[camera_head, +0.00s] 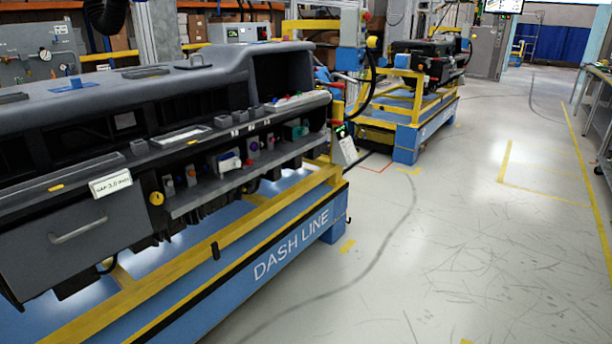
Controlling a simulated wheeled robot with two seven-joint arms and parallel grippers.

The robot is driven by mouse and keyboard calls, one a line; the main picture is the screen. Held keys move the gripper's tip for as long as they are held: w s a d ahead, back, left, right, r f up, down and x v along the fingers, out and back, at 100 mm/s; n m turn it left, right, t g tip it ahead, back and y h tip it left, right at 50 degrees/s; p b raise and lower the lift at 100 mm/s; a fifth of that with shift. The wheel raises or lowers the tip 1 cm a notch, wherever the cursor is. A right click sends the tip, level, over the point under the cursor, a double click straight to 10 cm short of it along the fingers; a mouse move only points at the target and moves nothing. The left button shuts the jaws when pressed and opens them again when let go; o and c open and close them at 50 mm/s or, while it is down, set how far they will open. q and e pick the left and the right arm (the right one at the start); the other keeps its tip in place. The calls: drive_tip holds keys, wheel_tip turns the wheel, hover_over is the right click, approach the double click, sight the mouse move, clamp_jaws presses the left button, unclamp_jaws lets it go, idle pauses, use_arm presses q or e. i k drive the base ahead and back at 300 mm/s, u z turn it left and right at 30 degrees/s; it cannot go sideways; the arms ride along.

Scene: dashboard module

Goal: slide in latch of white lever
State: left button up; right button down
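The dashboard module (95,104) is a long dark grey unit at the left, on a blue and yellow cart. A small white part (229,162) with a dark blue piece beside it sits on the module's lower front ledge, near the middle. It may be the white lever, but it is too small to tell for sure. Its latch cannot be made out. Neither of my grippers nor my arms show in this view.
The cart (285,262) has "DASH LINE" on its blue side and yellow rails along its front. A second cart (408,138) with another module stands farther back. The grey floor (450,260) to the right is clear. A table stands at the far right edge.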

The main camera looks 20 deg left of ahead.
sight(226, 166)
drive_tip(key=z, duration=0.45)
drive_tip(key=i, duration=1.6)
drive_tip(key=u, duration=0.55)
drive_tip(key=i, duration=1.2)
drive_tip(key=u, duration=1.15)
